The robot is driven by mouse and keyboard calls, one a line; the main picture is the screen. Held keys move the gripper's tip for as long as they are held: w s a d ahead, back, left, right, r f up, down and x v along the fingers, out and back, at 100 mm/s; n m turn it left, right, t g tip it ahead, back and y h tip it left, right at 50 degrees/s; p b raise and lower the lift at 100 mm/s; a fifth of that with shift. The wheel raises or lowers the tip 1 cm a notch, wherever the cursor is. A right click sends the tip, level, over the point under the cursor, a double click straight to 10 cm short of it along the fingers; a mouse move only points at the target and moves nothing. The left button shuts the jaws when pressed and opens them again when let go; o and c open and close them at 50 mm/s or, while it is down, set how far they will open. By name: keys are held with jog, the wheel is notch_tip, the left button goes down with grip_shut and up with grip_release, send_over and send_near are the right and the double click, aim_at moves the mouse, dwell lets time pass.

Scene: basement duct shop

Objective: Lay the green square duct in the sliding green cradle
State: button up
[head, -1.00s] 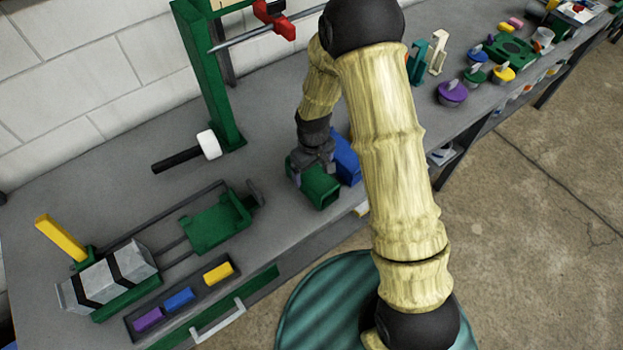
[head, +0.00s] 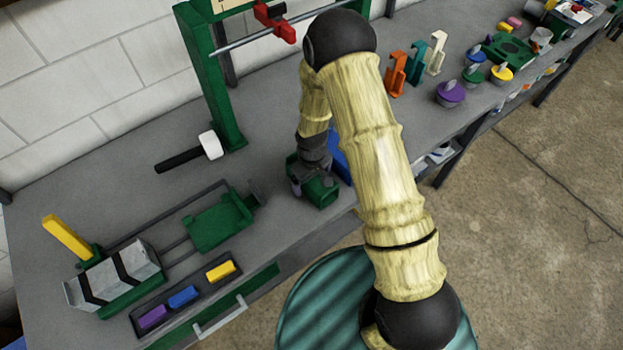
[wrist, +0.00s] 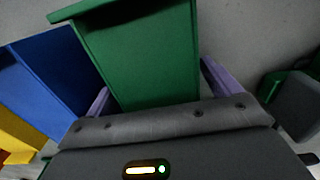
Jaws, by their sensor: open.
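The green square duct (head: 322,191) stands on the bench beside a blue duct. In the wrist view the green duct (wrist: 140,55) fills the space between the two purple-lined fingers of my gripper (wrist: 160,88). My gripper (head: 312,178) is open around the duct in the head view, with its fingers down at the duct's sides. Whether the fingers touch it cannot be told. The sliding green cradle (head: 218,222) lies on its rails on the bench, left of the duct, and looks empty.
The blue duct (head: 341,165) stands close against the green one; it also shows in the wrist view (wrist: 45,75). A grey duct piece (head: 115,279) with black straps lies at the left end of the rails. A green post (head: 212,80) rises behind. Bare bench lies between cradle and duct.

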jog(key=c, duration=1.3)
jog(key=shift+r, duration=0.1)
notch_tip(320, 180, up, 10)
jog(key=b, duration=0.2)
jog(key=shift+b, duration=0.3)
